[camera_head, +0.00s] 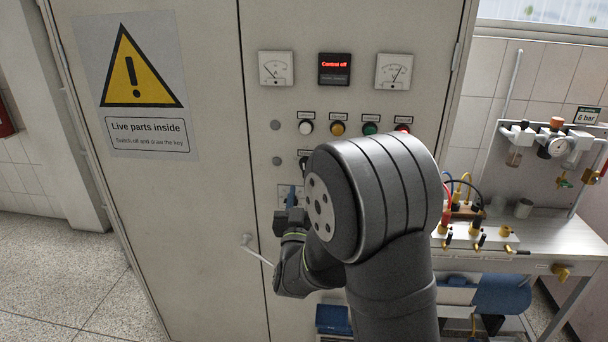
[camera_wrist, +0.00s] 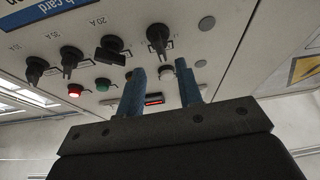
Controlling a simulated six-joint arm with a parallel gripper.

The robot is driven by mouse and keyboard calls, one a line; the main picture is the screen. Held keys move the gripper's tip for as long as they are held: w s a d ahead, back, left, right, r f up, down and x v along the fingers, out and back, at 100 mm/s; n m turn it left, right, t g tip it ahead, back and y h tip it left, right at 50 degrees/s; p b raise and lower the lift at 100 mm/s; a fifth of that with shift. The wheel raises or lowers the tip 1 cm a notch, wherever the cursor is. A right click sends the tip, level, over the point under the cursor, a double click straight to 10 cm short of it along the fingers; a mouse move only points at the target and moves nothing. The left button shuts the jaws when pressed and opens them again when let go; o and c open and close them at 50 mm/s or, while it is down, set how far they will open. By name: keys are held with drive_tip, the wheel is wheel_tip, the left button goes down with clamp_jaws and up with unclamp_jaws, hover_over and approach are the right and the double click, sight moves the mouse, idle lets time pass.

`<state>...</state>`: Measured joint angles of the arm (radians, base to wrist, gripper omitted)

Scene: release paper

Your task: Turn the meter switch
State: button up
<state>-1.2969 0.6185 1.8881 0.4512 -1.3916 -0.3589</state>
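In the wrist view several black rotary switches sit in a row on the pale cabinet panel. The end one, a black switch (camera_wrist: 158,40), lies beyond and between the fingertips of my gripper (camera_wrist: 160,66). My gripper's two blue fingers are spread apart, with nothing between them that I can see held; whether they touch the switch cannot be told. In the head view a black switch (camera_head: 303,161) shows partly below the white button, and my gripper (camera_head: 291,196) is in front of the panel below it. My arm hides the other switches. No label legibly says meter.
A door handle (camera_head: 247,240) sticks out at lower left. A workbench (camera_head: 550,240) stands at right.

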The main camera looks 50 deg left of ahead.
drive_tip(key=x, duration=0.7)
drive_tip(key=shift+d, duration=0.1)
clamp_jaws()
drive_tip(key=shift+m+t+h, duration=0.3)
drive_tip(key=shift+m, duration=0.3)
unclamp_jaws()
